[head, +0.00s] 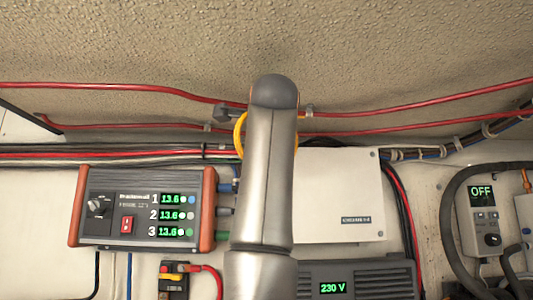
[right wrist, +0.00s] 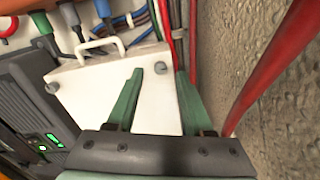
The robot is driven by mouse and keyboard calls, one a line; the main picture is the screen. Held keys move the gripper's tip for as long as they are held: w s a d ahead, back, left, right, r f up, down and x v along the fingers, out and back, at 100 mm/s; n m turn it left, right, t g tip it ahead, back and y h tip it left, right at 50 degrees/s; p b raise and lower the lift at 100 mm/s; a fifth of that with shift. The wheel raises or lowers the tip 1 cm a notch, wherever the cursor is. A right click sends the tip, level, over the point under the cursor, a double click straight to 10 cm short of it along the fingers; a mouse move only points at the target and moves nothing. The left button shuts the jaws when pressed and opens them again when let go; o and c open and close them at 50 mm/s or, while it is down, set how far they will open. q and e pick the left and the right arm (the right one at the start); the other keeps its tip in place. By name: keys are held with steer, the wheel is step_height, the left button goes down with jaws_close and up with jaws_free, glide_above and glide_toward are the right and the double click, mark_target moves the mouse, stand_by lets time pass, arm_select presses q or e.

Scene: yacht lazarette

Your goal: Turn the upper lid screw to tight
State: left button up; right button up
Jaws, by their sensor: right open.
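The white box (head: 340,200) is on the back wall, partly hidden behind my right arm in the head view. In the right wrist view its white lid (right wrist: 105,100) fills the middle, with a handle at the far edge. The upper lid screw (right wrist: 162,71), a small grey knob, is at the lid corner nearest the ceiling; its turn position is unclear. My right gripper (right wrist: 160,72) is open, its green fingertips on either side of this screw in the picture. I cannot tell whether they touch it. The lower lid screw (right wrist: 52,88) is at the other corner. My left gripper is not in view.
Red cables (head: 430,115) run along the ceiling edge above the box. An orange-ended charger (head: 142,208) is on the left, a dark 230 V unit (head: 357,281) below, and a controller reading OFF (head: 483,225) on the right. Red and dark cables (head: 400,205) pass close to the box's right edge.

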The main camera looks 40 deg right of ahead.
steer(key=b+v, duration=0.2)
steer(key=v, duration=0.8)
steer(key=shift+s+a, duration=0.2)
